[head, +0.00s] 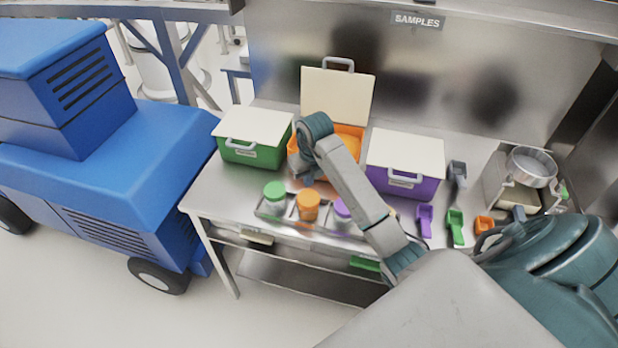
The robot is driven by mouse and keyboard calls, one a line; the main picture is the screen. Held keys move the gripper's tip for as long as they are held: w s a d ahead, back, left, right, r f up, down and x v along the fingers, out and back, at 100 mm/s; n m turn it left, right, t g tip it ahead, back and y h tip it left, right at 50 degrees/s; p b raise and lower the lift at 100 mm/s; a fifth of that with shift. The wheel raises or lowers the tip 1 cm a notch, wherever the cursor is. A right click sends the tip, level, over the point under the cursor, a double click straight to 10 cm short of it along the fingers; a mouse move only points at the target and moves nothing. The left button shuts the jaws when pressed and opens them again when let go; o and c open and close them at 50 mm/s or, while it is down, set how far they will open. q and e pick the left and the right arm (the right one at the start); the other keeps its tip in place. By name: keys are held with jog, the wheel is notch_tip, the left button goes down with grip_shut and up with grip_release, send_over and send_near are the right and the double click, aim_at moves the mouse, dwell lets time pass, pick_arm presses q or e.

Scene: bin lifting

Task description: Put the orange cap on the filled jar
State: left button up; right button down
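An orange-topped jar (308,205) stands in the middle of a metal rack (262,212) at the table's front. The orange cap (308,197) shows at the jar's top; I cannot tell whether it is seated. My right gripper (303,175) is just behind and above this jar, in front of the open orange bin (352,141). The wrist and forearm hide much of it, so its fingers and any grasp are unclear. My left gripper is not in view.
A green-capped jar (274,190) and a purple-capped jar (342,209) flank the orange one. A closed green bin (252,152) and a closed purple bin (402,183) stand behind. Coloured scoops, including a purple one (425,220), lie right. A blue vehicle (140,140) stands left.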

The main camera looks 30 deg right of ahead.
aim_at(308, 197)
jog(key=shift+f, duration=0.2)
dwell(0.6)
jog(key=shift+f+b, duration=2.15)
jog(key=shift+f, duration=0.55)
jog(key=shift+r, duration=0.15)
jog(key=shift+r+p, duration=1.8)
jog(key=shift+r, duration=0.6)
notch_tip(308, 197, up, 2)
jog(key=shift+r+p, duration=0.1)
jog(key=shift+p, duration=0.25)
